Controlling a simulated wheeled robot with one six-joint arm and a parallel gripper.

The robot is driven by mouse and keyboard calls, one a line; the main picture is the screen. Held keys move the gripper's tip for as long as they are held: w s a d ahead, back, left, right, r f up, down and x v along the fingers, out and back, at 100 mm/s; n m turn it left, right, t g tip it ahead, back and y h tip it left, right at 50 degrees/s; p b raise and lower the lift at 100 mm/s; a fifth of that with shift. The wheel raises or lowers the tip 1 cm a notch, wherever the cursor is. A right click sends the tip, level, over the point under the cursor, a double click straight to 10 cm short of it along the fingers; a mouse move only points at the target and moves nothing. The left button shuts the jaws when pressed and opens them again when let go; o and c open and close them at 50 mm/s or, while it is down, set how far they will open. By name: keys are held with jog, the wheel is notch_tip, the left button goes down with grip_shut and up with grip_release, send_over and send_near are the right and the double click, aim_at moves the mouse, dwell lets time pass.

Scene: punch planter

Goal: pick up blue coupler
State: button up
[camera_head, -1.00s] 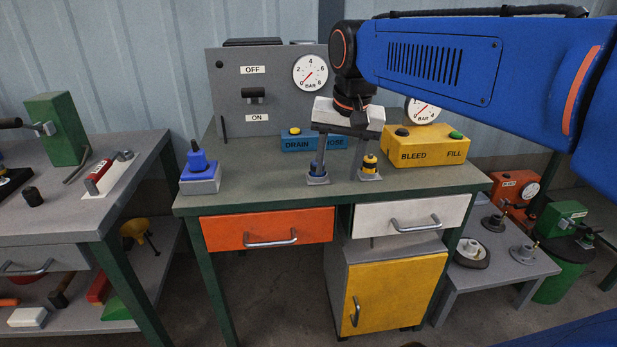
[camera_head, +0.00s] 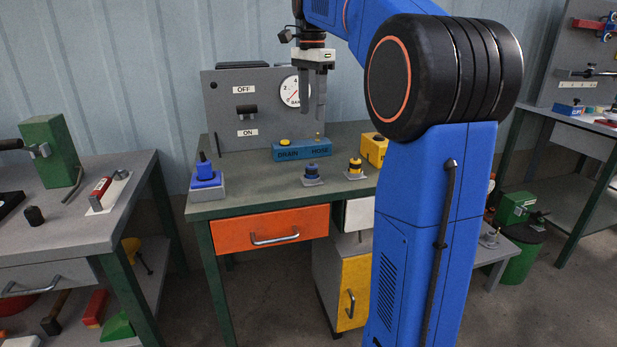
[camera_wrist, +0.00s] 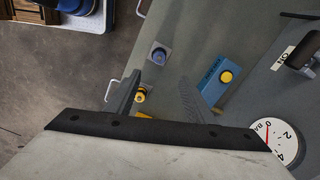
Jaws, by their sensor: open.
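The blue coupler (camera_head: 311,171) stands upright on a small grey plate on the workbench, in front of the blue drain hose box. It also shows in the wrist view (camera_wrist: 159,54), beyond the fingers. My gripper (camera_head: 313,117) is open and empty, raised above the bench and pointing down, above the blue coupler in the head picture. In the wrist view my gripper (camera_wrist: 157,92) has its two fingers apart, with the yellow coupler (camera_wrist: 140,95) beside the left finger. The yellow coupler (camera_head: 355,166) stands on its own plate to the right of the blue one.
The drain hose box (camera_head: 301,151) is behind the couplers. A yellow box (camera_head: 374,149) is partly hidden by my arm. A blue device on a grey block (camera_head: 206,178) stands at the bench's left end. A gauge panel (camera_head: 226,110) rises at the back.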

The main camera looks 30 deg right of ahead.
send_over(311, 166)
jog(key=f, duration=1.2)
jog(key=shift+w+d, duration=0.25)
jog(key=shift+a+f, duration=0.15)
jog(key=shift+f, duration=2.55)
jog(key=shift+c, duration=0.7)
jog(key=shift+s, duration=0.1)
jog(key=c, duration=1)
